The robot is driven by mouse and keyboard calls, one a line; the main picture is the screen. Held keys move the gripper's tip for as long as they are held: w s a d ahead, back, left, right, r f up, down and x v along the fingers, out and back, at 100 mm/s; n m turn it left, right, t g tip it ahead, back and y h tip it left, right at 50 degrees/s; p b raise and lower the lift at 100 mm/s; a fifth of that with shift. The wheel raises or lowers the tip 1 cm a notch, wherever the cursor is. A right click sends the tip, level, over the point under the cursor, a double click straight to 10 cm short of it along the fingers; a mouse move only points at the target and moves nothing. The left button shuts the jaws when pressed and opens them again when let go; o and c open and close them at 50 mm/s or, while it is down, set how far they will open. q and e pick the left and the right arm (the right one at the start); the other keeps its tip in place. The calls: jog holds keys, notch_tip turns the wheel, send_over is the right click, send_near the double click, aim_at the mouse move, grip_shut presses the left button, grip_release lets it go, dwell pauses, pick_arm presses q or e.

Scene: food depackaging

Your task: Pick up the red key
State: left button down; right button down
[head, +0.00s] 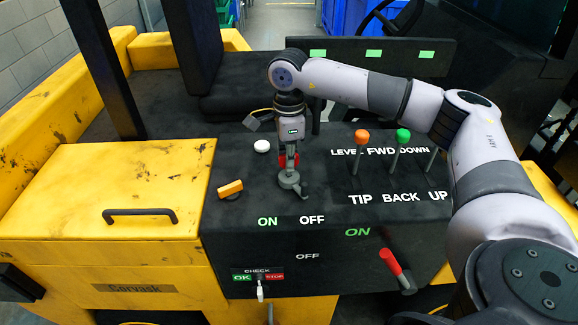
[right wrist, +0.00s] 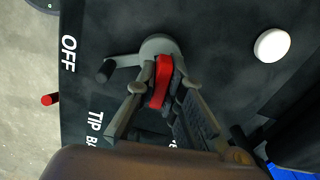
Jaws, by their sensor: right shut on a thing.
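The red key (right wrist: 160,84) stands over a round grey switch base (right wrist: 158,48) with a side knob, on the dark control panel. In the head view the key (head: 282,161) shows as a small red patch at the fingers. My right gripper (head: 289,164) points down over the panel and is shut on the key, with one finger on each side of it. Whether the key's lower end is still in the base (head: 289,179) cannot be told. My left gripper is not in view.
A white button (head: 262,146) and an orange switch (head: 230,188) lie left of the gripper. Levers with an orange knob (head: 362,136) and a green knob (head: 403,135) stand to the right. A red-handled lever (head: 391,262) is on the front face. The yellow cover (head: 100,190) is clear.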

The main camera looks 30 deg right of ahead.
notch_tip(320, 180, up, 18)
jog(key=shift+b, duration=0.4)
jog(key=shift+f, duration=0.1)
dwell(0.3)
